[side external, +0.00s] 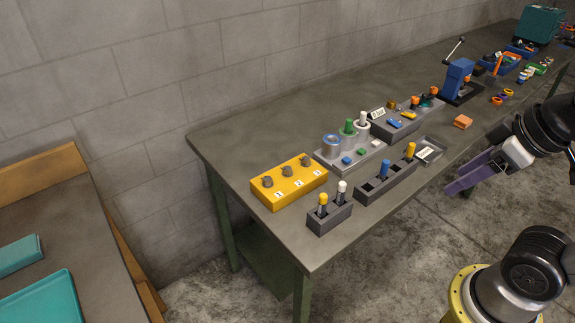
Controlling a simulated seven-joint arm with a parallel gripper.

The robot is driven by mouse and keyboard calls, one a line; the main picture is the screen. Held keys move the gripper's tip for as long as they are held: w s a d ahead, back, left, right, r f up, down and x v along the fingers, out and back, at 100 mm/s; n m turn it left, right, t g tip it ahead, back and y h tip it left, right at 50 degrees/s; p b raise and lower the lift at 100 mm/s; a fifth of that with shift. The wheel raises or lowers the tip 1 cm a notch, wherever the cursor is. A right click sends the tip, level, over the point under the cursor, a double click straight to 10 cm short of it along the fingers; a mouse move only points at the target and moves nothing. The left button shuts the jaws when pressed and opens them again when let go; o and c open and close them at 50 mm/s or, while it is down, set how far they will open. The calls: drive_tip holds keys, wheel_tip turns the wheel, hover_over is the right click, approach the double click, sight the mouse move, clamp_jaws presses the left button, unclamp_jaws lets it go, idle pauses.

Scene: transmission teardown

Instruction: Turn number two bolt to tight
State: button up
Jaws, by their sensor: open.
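A yellow block (262,197) stands near the left end of the grey workbench (225,148). Three dark bolts stand in a row on its top, each with a small white number tag in front. The middle one is the number two bolt (287,171); how tight it sits is too small to tell. My gripper (460,183), with purple fingers, is open at the right, beyond the bench's front edge. It is well away from the yellow block and nothing shows between its fingers.
Grey holders (329,222) with coloured-handled pieces stand right of the block. A blue press (458,78) stands farther right. The bench's left end is clear.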

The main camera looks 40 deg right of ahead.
drive_tip(key=w+r+n, duration=0.7)
drive_tip(key=w+r, duration=0.1)
drive_tip(key=r, duration=0.2)
drive_tip(key=n+g, duration=0.5)
drive_tip(key=n, duration=0.4)
hover_over(287, 168)
wheel_tip(287, 168, down, 16)
wheel_tip(287, 168, down, 14)
drive_tip(key=shift+r, duration=0.2)
clamp_jaws()
